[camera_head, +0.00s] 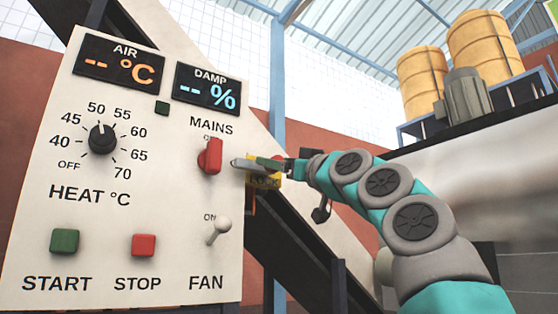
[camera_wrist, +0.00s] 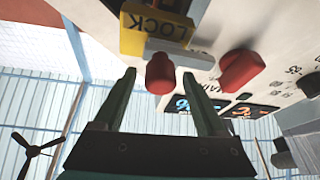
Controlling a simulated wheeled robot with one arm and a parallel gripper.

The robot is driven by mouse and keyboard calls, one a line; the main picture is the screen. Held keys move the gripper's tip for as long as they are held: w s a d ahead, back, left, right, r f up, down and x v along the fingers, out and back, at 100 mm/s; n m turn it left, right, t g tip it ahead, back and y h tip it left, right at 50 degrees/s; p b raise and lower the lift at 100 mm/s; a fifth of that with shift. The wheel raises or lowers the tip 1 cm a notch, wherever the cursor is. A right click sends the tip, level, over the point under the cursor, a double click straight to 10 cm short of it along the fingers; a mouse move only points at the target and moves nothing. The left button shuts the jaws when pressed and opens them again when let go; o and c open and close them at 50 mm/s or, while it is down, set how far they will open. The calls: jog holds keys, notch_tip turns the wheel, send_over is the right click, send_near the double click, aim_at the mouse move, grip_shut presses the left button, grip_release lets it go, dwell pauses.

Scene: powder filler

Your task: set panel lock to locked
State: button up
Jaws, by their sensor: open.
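The panel lock shows in the wrist view as a yellow block (camera_wrist: 155,35) marked LOCK, with a grey metal bar (camera_wrist: 180,52) and a red knob (camera_wrist: 160,74) beside it. In the head view the yellow block (camera_head: 264,181) sits at the right edge of the white panel, partly hidden by my gripper. My gripper (camera_wrist: 160,84) is open, its two dark fingers on either side of the red knob. I cannot tell whether either finger touches it. In the head view my gripper (camera_head: 282,164) reaches the panel's right edge from the right.
The red MAINS switch (camera_head: 210,156) is close to the lock; it also shows in the wrist view (camera_wrist: 240,70). The FAN toggle (camera_head: 219,229) is below it. START (camera_head: 65,241) and STOP (camera_head: 143,245) buttons and the HEAT dial (camera_head: 102,139) are further left. A dark sloping beam passes behind the panel.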

grip_shut()
dwell(0.4)
dwell(0.9)
